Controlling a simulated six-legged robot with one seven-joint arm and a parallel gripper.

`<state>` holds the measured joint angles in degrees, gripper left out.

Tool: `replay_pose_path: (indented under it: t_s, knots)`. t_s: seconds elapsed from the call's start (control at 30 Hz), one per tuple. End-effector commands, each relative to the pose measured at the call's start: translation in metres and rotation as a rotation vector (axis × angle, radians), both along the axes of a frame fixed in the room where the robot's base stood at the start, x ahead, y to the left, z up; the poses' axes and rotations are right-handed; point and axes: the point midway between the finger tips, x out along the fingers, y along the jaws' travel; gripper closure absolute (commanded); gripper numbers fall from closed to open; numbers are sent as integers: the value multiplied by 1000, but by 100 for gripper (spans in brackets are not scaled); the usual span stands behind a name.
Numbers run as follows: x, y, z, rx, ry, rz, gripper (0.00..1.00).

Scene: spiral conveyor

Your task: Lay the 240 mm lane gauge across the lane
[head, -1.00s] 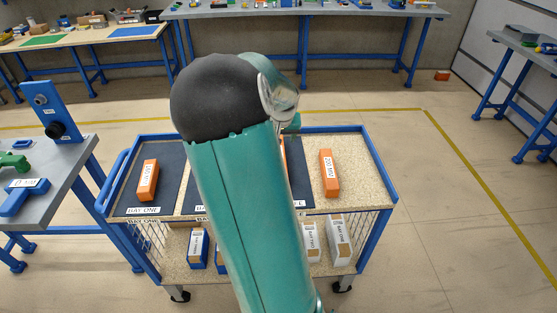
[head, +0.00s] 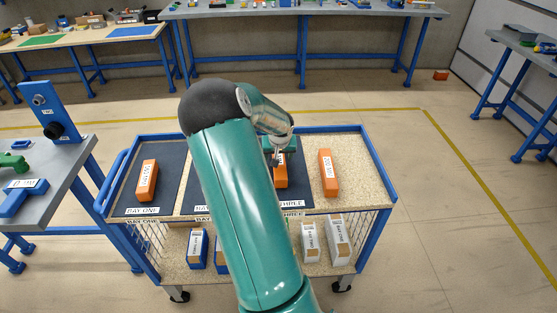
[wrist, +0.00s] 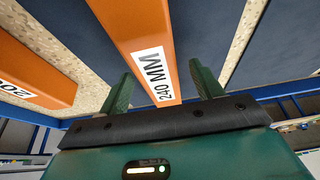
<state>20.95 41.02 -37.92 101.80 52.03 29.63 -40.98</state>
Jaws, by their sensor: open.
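My gripper (wrist: 163,88) is open, with one green finger on either side of the gauge's labelled end and a gap on each side. In the head view my gripper (head: 280,150) is over the gauge's far end. I cannot tell its exact height above the mat. No lane is clearly in view.
The blue-framed cart (head: 378,178) also bears an orange block (head: 148,180) on the bay one mat and another (head: 326,172) on bare board at right. Boxes (head: 338,238) stand on the lower shelf. A grey bench (head: 60,190) is at left. Floor at right is clear.

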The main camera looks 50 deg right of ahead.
Motion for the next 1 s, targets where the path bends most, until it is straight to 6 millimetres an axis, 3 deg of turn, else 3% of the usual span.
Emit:
replay_pose_path:
  t_s: [0.1,0.33,0.6,0.67,1.0]
  knots:
    - [2,-4,-10,-1,0,0,35]
    - [3,-5,-11,-2,-1,0,35]
    - [3,-4,-11,-1,0,0,85]
    - [3,-5,-11,-2,-1,0,89]
    - [4,-4,-4,-2,-3,0,89]
